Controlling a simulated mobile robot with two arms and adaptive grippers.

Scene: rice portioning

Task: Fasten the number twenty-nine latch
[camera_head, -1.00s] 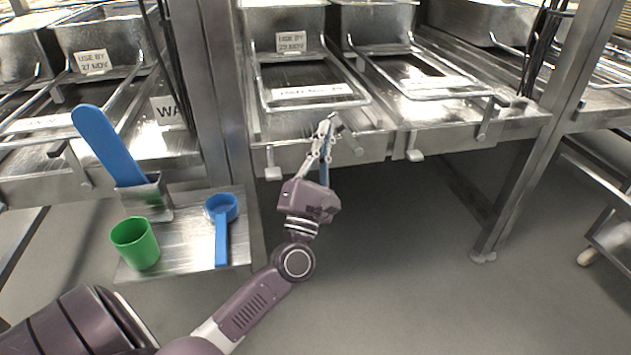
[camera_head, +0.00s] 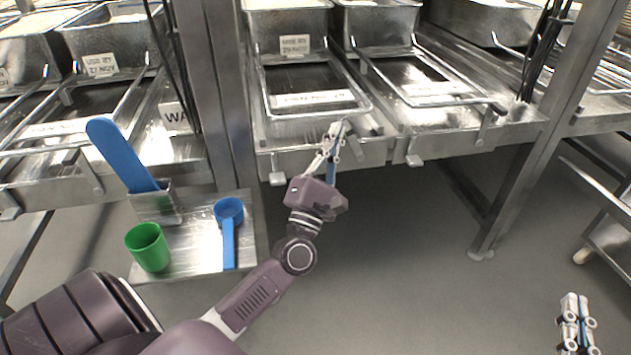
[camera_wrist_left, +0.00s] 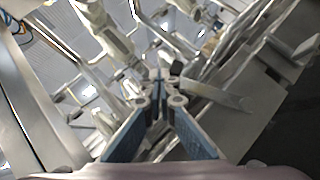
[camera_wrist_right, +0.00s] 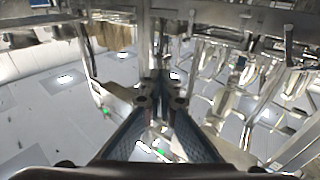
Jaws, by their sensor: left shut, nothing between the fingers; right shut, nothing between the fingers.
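The middle bay holds a pan under a wire frame (camera_head: 268,98), with a white label (camera_head: 315,99) whose number is too small to read surely. A metal lever (camera_head: 372,124) sits at its front right corner, and a pale tab (camera_head: 278,178) hangs below its front edge. I cannot tell which part is the number twenty-nine latch. My left gripper (camera_head: 338,128) is shut and empty at the front of this bay, just left of the lever; contact is unclear. Its blue-padded fingers show in the left wrist view (camera_wrist_left: 160,85). My right gripper (camera_head: 575,303) is shut and empty, low at the right.
A similar bay with its wire frame (camera_head: 440,103) and lever (camera_head: 487,122) lies to the right. A metal shelf (camera_head: 195,255) at left holds a green cup (camera_head: 148,247), a blue scoop (camera_head: 229,230) and a blue paddle (camera_head: 122,155). Steel posts (camera_head: 217,90) flank the bays. Floor is clear below.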

